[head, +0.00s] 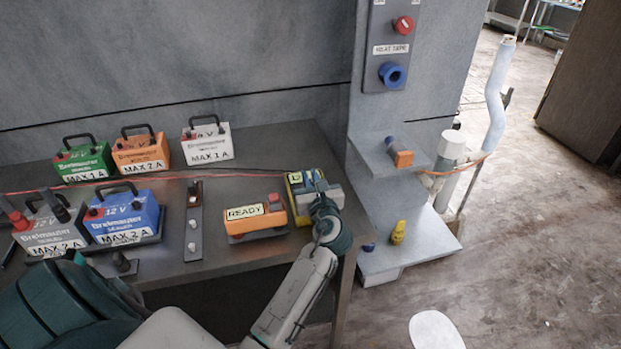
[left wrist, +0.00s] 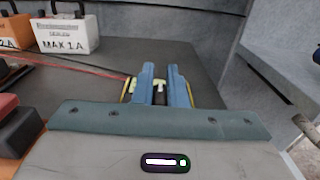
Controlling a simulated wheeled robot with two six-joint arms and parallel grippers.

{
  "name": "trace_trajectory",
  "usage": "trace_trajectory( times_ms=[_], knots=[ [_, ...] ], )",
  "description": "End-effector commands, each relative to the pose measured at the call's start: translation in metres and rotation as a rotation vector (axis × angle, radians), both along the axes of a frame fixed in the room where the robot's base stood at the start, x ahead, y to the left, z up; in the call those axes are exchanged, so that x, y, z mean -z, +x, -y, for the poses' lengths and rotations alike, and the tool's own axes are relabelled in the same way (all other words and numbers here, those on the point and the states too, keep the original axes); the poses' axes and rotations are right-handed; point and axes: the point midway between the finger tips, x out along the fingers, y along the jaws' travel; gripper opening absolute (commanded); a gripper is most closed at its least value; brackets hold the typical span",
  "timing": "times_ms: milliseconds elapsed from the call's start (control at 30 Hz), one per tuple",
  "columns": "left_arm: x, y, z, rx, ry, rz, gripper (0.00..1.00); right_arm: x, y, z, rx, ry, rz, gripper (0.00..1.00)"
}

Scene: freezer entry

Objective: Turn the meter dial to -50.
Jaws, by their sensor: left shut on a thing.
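The yellow meter (head: 295,211) sits near the right end of the grey table. My left gripper (head: 310,179) reaches over it from the front and covers much of its face. In the left wrist view, the two blue fingers (left wrist: 160,88) point down at the meter, and its yellow edges (left wrist: 127,91) show on both sides of them. The fingers are shut on the meter dial, which is mostly hidden between them. I cannot read the scale or the dial's setting. My right gripper is not in view.
An orange READY box (head: 258,224) with a red button stands just left of the meter. A switch strip (head: 193,230) and several batteries, such as the blue one (head: 123,219), fill the table's left. A red cable (head: 225,175) crosses the table behind. A wall panel (head: 388,50) rises at right.

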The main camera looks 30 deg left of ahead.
Motion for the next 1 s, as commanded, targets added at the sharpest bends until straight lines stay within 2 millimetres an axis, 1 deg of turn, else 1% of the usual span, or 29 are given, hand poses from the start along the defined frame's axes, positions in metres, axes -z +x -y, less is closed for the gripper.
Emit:
trace_trajectory(
  times_ms=[167, 333, 800, 1000],
  knots=[
    [0.001, 0.000, 0.000, -0.046, -0.002, -0.002, 0.00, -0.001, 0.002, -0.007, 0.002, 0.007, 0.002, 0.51],
    [0.001, -0.001, 0.000, -0.143, -0.003, -0.003, 0.00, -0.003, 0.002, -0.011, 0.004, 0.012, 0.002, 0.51],
    [0.000, -0.008, -0.004, -0.553, -0.002, -0.003, 0.00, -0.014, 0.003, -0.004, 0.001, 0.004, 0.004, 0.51],
    [0.001, -0.011, -0.004, -0.699, 0.000, -0.003, 0.00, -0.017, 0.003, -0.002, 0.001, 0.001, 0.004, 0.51]
  ],
)
